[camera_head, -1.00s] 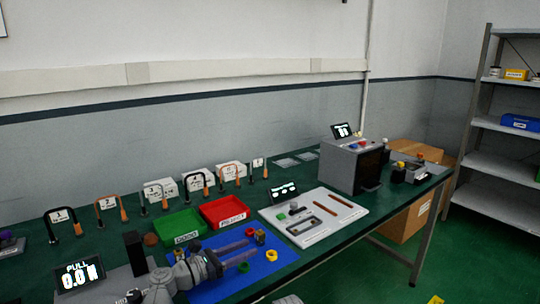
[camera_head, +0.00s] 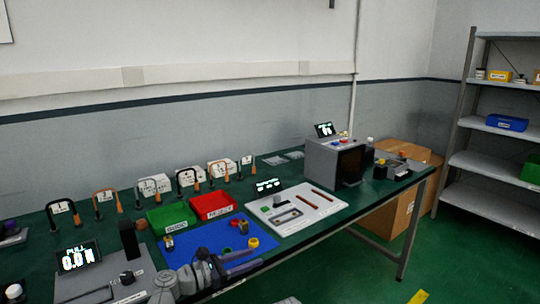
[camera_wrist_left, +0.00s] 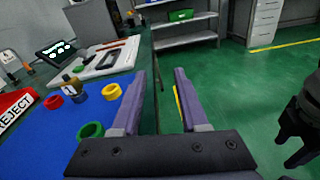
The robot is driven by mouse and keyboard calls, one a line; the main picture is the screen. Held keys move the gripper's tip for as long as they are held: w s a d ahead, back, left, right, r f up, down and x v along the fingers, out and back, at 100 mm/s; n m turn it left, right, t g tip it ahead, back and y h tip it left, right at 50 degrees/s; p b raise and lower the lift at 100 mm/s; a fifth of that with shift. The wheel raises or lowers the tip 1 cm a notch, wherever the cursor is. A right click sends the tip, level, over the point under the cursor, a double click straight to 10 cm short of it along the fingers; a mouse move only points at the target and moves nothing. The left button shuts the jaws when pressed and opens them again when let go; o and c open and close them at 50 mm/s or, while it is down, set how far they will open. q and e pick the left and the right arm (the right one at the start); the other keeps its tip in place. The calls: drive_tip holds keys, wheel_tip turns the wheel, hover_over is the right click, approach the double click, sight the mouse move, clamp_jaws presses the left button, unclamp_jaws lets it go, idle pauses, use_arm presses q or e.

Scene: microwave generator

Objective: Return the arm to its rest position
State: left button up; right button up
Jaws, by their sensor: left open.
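My left gripper (camera_head: 257,258) is open and empty at the front edge of the bench, just in front of the blue mat (camera_head: 205,246). Its arm comes in from the lower left. In the left wrist view the two purple fingers of the left gripper (camera_wrist_left: 160,76) stand apart with nothing between them, over the bench edge and the green floor.
Coloured rings lie on the mat, among them a yellow ring (camera_head: 253,242) and a green ring (camera_wrist_left: 90,130). Behind it stand a green bin (camera_head: 168,219) and a red bin (camera_head: 212,206). A white board (camera_head: 295,211) lies to the right. Open floor is in front.

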use_arm(q)
drive_tip(key=s+d+f+m+g+y+p, duration=0.45)
drive_tip(key=s+d+m+g+p, duration=0.35)
drive_tip(key=s+m, duration=0.4)
drive_tip(key=s+a+r+m+g+y+p, duration=0.1)
drive_tip(key=s+a+r+m+y+p, duration=0.1)
drive_tip(key=s+a+m+y+p, duration=0.5)
drive_tip(key=a+m+y+p, duration=0.1)
drive_tip(key=m+y, duration=0.3)
drive_tip(key=m, duration=0.4)
drive_tip(key=shift+s+p, duration=0.25)
drive_tip(key=shift+p, duration=0.55)
drive_tip(key=shift+r, duration=0.1)
idle(2.4)
